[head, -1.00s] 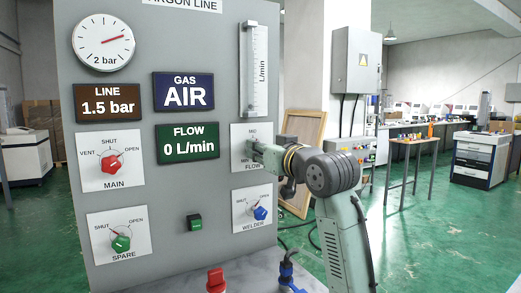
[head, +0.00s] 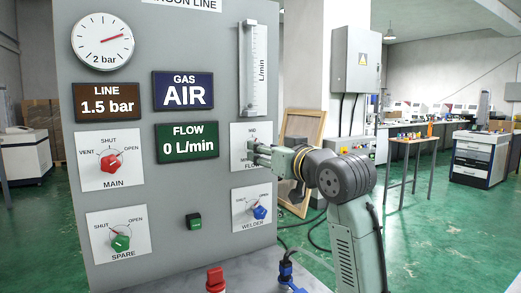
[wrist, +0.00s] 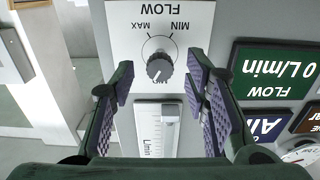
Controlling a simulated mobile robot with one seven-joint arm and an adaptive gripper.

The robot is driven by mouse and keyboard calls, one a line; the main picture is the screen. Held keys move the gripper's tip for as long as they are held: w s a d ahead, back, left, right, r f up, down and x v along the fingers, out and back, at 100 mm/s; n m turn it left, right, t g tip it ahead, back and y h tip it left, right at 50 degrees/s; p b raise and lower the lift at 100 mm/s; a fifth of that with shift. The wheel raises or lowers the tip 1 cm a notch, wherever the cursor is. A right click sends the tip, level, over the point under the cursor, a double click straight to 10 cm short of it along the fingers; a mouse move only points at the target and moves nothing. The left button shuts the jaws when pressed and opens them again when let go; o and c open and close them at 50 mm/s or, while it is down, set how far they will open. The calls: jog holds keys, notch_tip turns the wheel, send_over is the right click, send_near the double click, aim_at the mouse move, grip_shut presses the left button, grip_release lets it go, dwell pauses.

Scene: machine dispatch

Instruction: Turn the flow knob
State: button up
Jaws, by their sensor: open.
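The flow knob (wrist: 159,69) is a dark round knob on a white plate marked FLOW, MIN and MAX; the wrist view shows it upside down. A pale mark on the knob seems to point to the lower left in that view. My gripper (wrist: 160,79) is open, with one finger on each side of the knob in the picture and gaps on both sides. In the head view, my gripper (head: 254,151) is at the flow plate (head: 238,133) and hides the knob. The flow display (head: 187,143) reads 0 L/min.
The panel (head: 165,240) also bears a red main knob (head: 110,162), a green spare knob (head: 120,242), a blue welder knob (head: 259,212) below my gripper, and a green button (head: 194,221). A flow tube (head: 253,70) rises above the flow plate.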

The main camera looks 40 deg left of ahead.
jog(key=v, duration=0.9)
jog(key=shift+a, duration=0.1)
